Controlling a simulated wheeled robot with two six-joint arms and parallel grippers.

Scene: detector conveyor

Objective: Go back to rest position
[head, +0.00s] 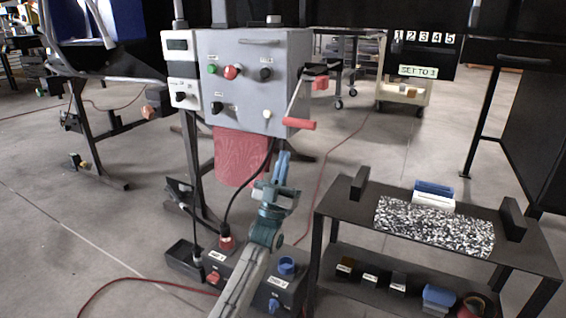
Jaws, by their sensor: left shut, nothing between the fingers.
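My left gripper (283,158) is in the middle of the head view, at the end of my arm that rises from the bottom edge. Its blue fingers point up and are together, with nothing between them. In the picture the fingertips lie just below the grey control box (250,95) and right of the red flap (241,158) hanging beneath it. I cannot tell how far the gripper is from the box. My right gripper is not in view.
A red-handled crank (300,124) sticks out from the box's right side. A black table (345,212) with a speckled sheet (434,226) stands at right. A low dark box (290,291) with cables and plugs lies under my arm. Open floor (130,225) shows at left.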

